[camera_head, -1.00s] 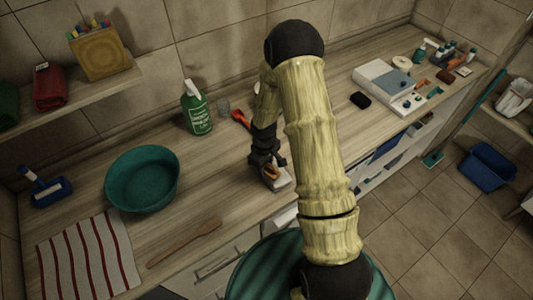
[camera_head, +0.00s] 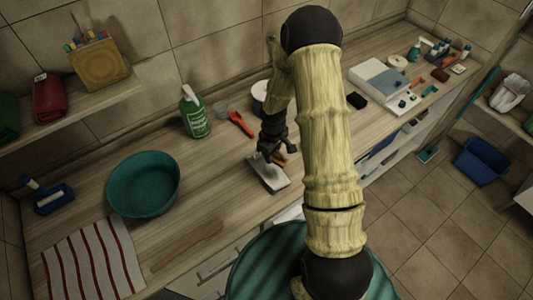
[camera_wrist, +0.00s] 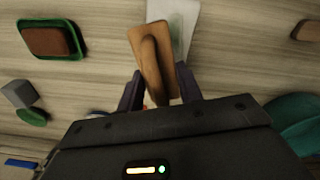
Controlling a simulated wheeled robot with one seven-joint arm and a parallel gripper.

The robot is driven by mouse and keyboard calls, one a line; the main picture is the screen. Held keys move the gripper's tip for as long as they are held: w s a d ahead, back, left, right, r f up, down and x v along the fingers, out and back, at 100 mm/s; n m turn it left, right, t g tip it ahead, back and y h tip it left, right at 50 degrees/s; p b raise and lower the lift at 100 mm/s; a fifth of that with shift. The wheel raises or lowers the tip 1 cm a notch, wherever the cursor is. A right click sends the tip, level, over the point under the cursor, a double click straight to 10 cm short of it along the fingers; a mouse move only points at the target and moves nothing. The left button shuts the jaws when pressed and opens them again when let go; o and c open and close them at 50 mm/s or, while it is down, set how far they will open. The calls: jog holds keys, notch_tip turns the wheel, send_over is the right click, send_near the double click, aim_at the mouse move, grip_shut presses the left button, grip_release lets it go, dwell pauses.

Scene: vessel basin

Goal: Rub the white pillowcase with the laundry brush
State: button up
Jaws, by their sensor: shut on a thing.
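My gripper (camera_wrist: 160,88) is shut on the brown wooden laundry brush (camera_wrist: 149,52), whose raised handle lies between the fingers. The brush also shows partly in the head view (camera_head: 281,158), behind the gripper. The white pillowcase (camera_head: 269,175) looks like a small flat pale rectangle on the wooden counter, right by the brush. In the wrist view the pillowcase (camera_wrist: 178,18) lies beyond the brush and is partly covered by it. Whether the bristles touch the pillowcase is hidden.
A teal basin (camera_head: 143,165), a striped towel (camera_head: 90,262) and a wooden paddle (camera_head: 187,246) lie to the left. Clear counter lies between basin and pillowcase.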

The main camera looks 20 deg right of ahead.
jog(key=shift+a+r+p, duration=0.1)
jog(key=shift+r+p, duration=0.65)
jog(key=shift+r, duration=0.65)
jog(key=shift+s+f, duration=0.1)
